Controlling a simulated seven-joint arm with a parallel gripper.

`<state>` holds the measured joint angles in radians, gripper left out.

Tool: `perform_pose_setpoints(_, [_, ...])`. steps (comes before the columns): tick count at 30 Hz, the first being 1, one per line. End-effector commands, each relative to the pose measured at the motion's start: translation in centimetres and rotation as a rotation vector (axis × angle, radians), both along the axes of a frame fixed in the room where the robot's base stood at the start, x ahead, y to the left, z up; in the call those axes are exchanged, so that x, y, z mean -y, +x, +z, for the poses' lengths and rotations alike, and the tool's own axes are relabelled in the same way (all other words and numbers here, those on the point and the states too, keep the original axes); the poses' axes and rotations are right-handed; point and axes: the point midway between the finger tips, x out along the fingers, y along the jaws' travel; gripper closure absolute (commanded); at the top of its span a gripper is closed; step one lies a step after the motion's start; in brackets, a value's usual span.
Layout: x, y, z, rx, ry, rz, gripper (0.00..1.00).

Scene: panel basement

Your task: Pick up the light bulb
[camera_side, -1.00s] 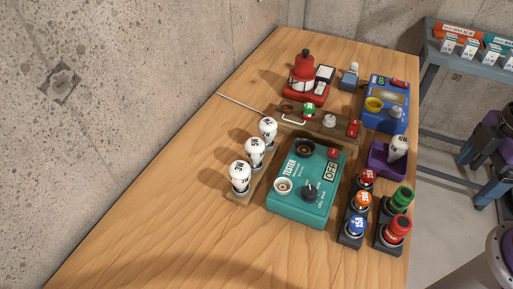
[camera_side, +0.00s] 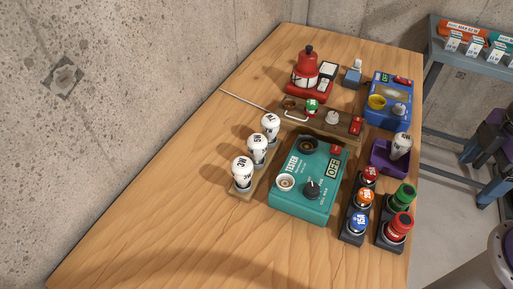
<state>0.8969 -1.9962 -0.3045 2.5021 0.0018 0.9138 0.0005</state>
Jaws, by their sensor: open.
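Three white light bulbs with dark markings stand in a row on a narrow wooden rack (camera_side: 238,194), left of the teal tester. They are the near bulb (camera_side: 242,170), the middle bulb (camera_side: 257,147) and the far bulb (camera_side: 270,126). Another white bulb (camera_side: 401,144) sits tilted in a purple holder (camera_side: 379,158) on the right of the table. The teal tester (camera_side: 322,205) has a cream socket (camera_side: 285,182), a dark socket (camera_side: 308,145), a black knob and a display reading OFF. My gripper is not in this view.
Red, orange and blue knobs (camera_side: 362,200) and green and red buttons (camera_side: 401,226) stand at the right edge. Behind are a wooden switch board (camera_side: 325,124), red beacon (camera_side: 306,72) and blue box (camera_side: 391,92). The wooden table (camera_side: 150,220) is clear at front left.

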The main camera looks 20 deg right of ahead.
Motion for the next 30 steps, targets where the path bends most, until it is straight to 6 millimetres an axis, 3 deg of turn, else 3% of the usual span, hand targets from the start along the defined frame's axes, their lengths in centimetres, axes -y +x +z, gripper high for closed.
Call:
perform_pose_setpoints(12, [0.0,0.0,0.0,0.0,0.0,0.0,0.17])
perform_pose_setpoints(15, [0.0,0.0,0.0,0.0,0.0,0.0,0.38])
perform_pose_setpoints(25, [-0.05,0.06,-0.1,-0.011,-0.002,-0.014,0.38])
perform_pose_setpoints(30, [-0.57,0.38,-0.75,-0.091,-0.016,-0.119,0.38])
